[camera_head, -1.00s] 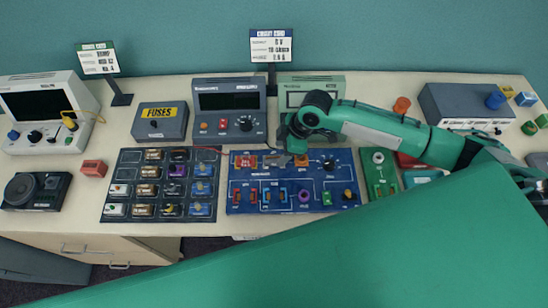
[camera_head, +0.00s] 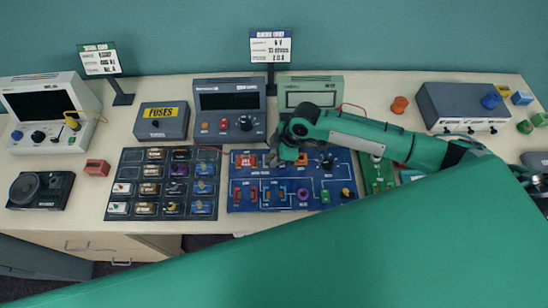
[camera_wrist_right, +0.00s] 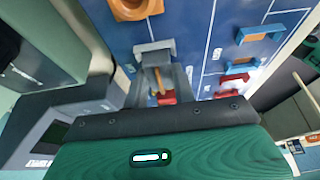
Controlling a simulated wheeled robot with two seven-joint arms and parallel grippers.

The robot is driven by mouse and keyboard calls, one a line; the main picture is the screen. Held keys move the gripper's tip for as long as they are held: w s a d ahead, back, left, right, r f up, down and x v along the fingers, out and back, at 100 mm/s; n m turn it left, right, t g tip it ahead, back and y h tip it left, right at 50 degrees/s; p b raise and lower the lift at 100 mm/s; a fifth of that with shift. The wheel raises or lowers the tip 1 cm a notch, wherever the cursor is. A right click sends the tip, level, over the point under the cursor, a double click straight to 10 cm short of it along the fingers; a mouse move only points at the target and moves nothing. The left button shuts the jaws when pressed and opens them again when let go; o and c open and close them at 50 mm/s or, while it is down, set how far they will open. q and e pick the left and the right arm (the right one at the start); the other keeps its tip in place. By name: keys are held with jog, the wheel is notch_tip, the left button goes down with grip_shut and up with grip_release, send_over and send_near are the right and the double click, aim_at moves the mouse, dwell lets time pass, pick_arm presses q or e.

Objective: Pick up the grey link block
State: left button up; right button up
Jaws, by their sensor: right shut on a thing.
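My right gripper (camera_head: 274,160) is over the upper part of the blue circuit board (camera_head: 235,207), its arm coming in from the right. In the right wrist view my right gripper (camera_wrist_right: 160,78) is shut on a grey block (camera_wrist_right: 155,47), which I take to be the grey link block. The block shows at the fingertips, over or against the blue board. I cannot tell whether it is clear of the board. In the head view the gripper and arm mostly hide the block. My left gripper is not in view.
Orange (camera_wrist_right: 135,8), blue and red parts sit on the board near the gripper. A dark board of fuse blocks (camera_head: 128,170) lies to the left. Meters (camera_head: 229,105) stand behind. A green board (camera_head: 375,178) is to the right, under my arm.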

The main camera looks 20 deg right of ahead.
jog(key=shift+r, duration=0.15)
notch_tip(320, 180, up, 23)
dwell(1.0)
jog(key=shift+f+b, duration=0.2)
jog(key=shift+b, duration=0.2)
